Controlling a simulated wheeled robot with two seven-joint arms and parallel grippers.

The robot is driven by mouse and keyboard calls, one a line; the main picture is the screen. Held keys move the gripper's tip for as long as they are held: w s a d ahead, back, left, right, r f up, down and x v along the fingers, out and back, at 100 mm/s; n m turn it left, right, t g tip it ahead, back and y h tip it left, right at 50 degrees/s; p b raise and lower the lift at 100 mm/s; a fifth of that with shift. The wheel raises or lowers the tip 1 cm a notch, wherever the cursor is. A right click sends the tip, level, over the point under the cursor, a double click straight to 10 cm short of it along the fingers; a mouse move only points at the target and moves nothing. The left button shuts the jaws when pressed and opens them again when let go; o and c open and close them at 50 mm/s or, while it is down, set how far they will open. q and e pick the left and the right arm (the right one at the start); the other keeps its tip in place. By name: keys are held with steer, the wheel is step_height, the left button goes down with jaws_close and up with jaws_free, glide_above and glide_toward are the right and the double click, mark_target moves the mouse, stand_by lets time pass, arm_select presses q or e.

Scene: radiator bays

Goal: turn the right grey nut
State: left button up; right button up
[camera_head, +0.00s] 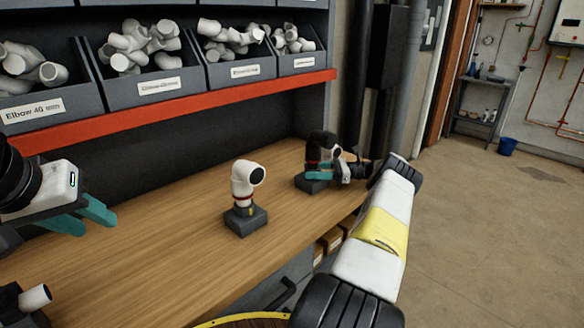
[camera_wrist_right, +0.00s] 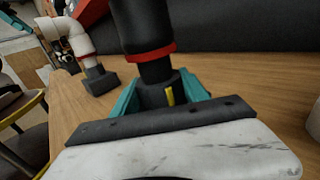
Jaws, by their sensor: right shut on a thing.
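The right grey nut (camera_wrist_right: 155,95) sits under a black elbow pipe (camera_wrist_right: 142,28) with a red ring, and carries a yellow mark. In the right wrist view the teal fingers of my right gripper (camera_wrist_right: 158,98) are closed on the nut from both sides. In the head view my right gripper (camera_head: 325,172) reaches in from the right and partly hides the nut and the black elbow (camera_head: 322,143). The elbow stands upright on a dark block (camera_head: 308,184). My left gripper (camera_head: 92,218) is open and empty above the bench at the left, away from the fittings.
A white elbow (camera_head: 243,180) with a red ring stands on a grey block (camera_head: 246,222) mid-bench. Another white pipe end (camera_head: 35,298) shows at the lower left. Bins of elbows (camera_head: 155,84) line a red-edged shelf (camera_head: 150,108) above. The bench (camera_head: 165,235) is clear between fittings.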

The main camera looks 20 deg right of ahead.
steer(key=shift+r, duration=0.1)
stand_by(0.4)
steer(key=o, duration=1.4)
steer(key=shift+c, duration=0.2)
